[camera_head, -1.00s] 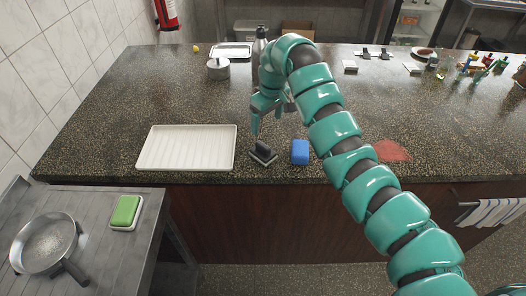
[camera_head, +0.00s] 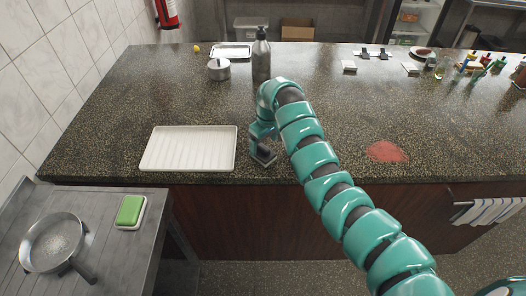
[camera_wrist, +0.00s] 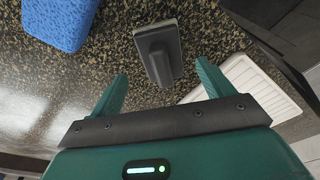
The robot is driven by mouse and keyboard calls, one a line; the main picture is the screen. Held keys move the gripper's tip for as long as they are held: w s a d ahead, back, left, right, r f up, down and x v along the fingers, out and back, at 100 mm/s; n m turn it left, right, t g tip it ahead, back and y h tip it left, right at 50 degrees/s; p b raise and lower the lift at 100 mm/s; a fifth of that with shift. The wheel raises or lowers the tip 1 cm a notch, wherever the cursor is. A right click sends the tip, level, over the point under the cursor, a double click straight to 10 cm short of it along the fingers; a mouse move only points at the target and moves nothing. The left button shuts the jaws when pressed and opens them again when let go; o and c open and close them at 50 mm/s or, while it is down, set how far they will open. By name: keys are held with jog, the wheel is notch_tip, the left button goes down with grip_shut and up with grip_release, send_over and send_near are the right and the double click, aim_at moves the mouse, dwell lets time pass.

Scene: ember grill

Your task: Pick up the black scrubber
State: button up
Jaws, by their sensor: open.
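The black scrubber (camera_head: 264,156) lies on the speckled counter near its front edge, just right of the white tray. My gripper (camera_head: 258,150) is low over it and partly hides it in the head view. In the wrist view the scrubber (camera_wrist: 159,54) shows its raised black handle and flat base, with its handle end close to the gap between the fingertips. My gripper (camera_wrist: 161,85) is open there, one teal finger on each side, with nothing visibly held.
The white ribbed tray (camera_head: 188,148) is close on the left. A blue sponge (camera_wrist: 60,22) is beside the scrubber in the wrist view, hidden behind my arm in the head view. A steel bottle (camera_head: 261,58) and a pot (camera_head: 219,70) stand farther back. A red patch (camera_head: 387,151) is right.

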aim_at(263, 146)
jog(key=f+p, duration=0.2)
jog(key=f, duration=0.1)
jog(key=shift+a, duration=0.2)
jog(key=shift+w+f, duration=0.1)
jog(key=shift+f, duration=0.5)
jog(key=c, duration=1.2)
jog(key=shift+o, duration=0.2)
jog(key=shift+r, duration=0.1)
